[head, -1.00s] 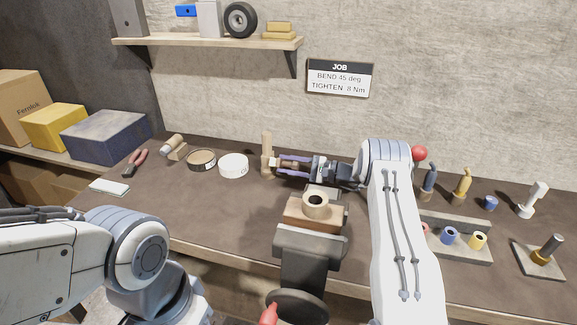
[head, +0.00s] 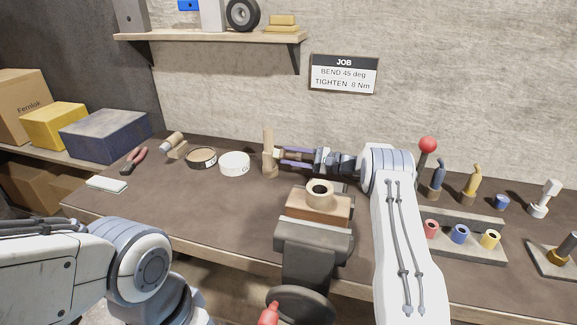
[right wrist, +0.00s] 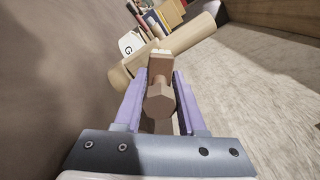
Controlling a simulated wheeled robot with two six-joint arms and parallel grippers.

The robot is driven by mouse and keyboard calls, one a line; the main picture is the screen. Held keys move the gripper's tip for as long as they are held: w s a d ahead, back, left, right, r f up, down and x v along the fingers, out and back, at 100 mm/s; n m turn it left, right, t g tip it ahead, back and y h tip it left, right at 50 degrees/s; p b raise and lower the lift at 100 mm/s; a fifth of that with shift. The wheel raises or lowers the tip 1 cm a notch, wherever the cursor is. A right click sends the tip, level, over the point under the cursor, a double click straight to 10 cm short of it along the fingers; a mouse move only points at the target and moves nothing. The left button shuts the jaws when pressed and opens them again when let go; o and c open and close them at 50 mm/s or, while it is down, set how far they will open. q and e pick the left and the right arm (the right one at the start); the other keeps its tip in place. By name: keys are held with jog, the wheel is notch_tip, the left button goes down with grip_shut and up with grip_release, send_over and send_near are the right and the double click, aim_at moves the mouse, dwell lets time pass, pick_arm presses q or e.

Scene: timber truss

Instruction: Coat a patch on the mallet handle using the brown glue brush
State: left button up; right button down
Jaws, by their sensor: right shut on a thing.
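My right gripper (right wrist: 160,98) is shut on the brown glue brush (right wrist: 160,92); its lavender fingers also show in the head view (head: 299,157). The brush points left in the head view, with its pale tip at the pale wooden cylinder, which I take as the mallet handle (head: 268,142). This stands upright in the head view and runs slantwise across the right wrist view (right wrist: 195,37). Tip and handle overlap in the wrist view; I cannot tell whether they touch. My left arm shows at lower left, its gripper out of view.
A vise (head: 310,235) holds a wooden block with a ring (head: 320,190) at the front. A white tin (head: 234,163) and a brown-topped tin (head: 201,158) stand left of the mallet. A rack (head: 470,250) with coloured rings lies right of my arm.

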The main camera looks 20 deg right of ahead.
pick_arm(q)
jog(key=shift+f+b, duration=0.4)
jog(key=shift+f, duration=0.35)
pick_arm(e)
jog(key=shift+w+d, duration=0.25)
jog(key=shift+w, duration=0.05)
jog(key=shift+a+b, duration=0.1)
jog(key=shift+b, duration=0.2)
jog(key=shift+s+a+r+p, duration=0.2)
jog(key=shift+s+a+p, duration=0.1)
jog(key=shift+p, duration=0.15)
jog(key=shift+s+a+p, duration=0.4)
jog(key=shift+s+a, duration=0.1)
jog(key=shift+s, duration=0.15)
jog(key=shift+s+a+f, duration=0.15)
jog(key=shift+s+a, duration=0.25)
jog(key=shift+s, duration=0.2)
pick_arm(q)
jog(key=shift+r, duration=0.75)
jog(key=shift+f+b, duration=0.35)
jog(key=shift+f, duration=0.2)
pick_arm(e)
jog(key=shift+v, duration=3)
